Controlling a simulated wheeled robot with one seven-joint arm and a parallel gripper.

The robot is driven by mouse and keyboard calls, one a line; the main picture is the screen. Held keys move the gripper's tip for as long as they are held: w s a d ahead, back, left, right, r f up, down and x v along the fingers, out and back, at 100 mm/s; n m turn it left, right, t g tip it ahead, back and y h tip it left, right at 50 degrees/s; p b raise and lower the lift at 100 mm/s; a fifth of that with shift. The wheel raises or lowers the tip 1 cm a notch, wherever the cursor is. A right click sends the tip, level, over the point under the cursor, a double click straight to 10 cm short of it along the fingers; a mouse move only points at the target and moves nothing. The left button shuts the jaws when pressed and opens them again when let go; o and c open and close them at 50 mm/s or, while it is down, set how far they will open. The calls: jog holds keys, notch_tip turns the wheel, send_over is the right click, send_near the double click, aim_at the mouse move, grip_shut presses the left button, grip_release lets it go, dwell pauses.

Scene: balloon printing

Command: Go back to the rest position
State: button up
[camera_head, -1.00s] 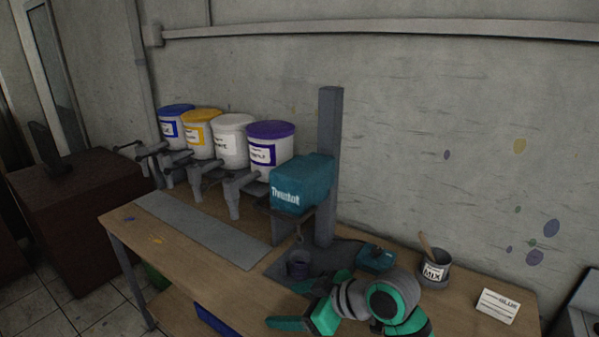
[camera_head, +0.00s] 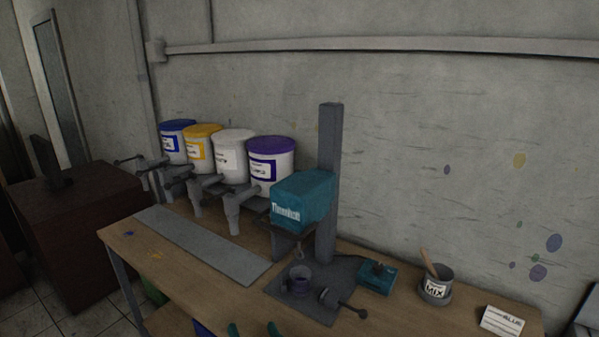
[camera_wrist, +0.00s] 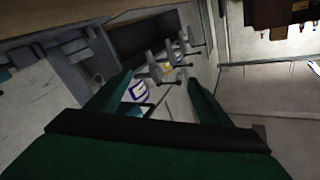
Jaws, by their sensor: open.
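My gripper (camera_head: 254,331) shows only as two green fingertips at the bottom edge of the head view. In the wrist view its two green fingers (camera_wrist: 160,98) stand wide apart with nothing between them. The teal mixer (camera_head: 301,200) stands on its grey post over the bench. A small grey cup (camera_head: 299,280) sits on the mixer's base plate, below the mixer head. My gripper is apart from the cup and in front of the bench; the rest of my arm is out of the head view.
Several paint buckets with taps, one with a purple lid (camera_head: 271,158), stand at the bench's back. A grey strip (camera_head: 200,245) lies before them. A teal control box (camera_head: 377,277), a MIX pot (camera_head: 436,287) and a white card (camera_head: 502,321) are at right.

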jog(key=s+d+f+m+h, duration=0.2)
jog(key=s+f+h, duration=0.2)
jog(key=s+f, duration=0.4)
jog(key=s+d+f+m+h, duration=0.2)
jog(key=s+f+m+h, duration=0.15)
jog(key=s+f, duration=0.45)
jog(key=s+d+r+n, duration=0.1)
jog(key=s+d+n, duration=0.1)
jog(key=s, duration=0.9)
jog(key=s+d+r+n+g, duration=0.1)
jog(key=s+d+n, duration=0.2)
jog(key=s, duration=0.8)
jog(key=shift+d+r+h, duration=0.2)
jog(key=shift+d+h, duration=0.25)
jog(key=shift+d, duration=0.15)
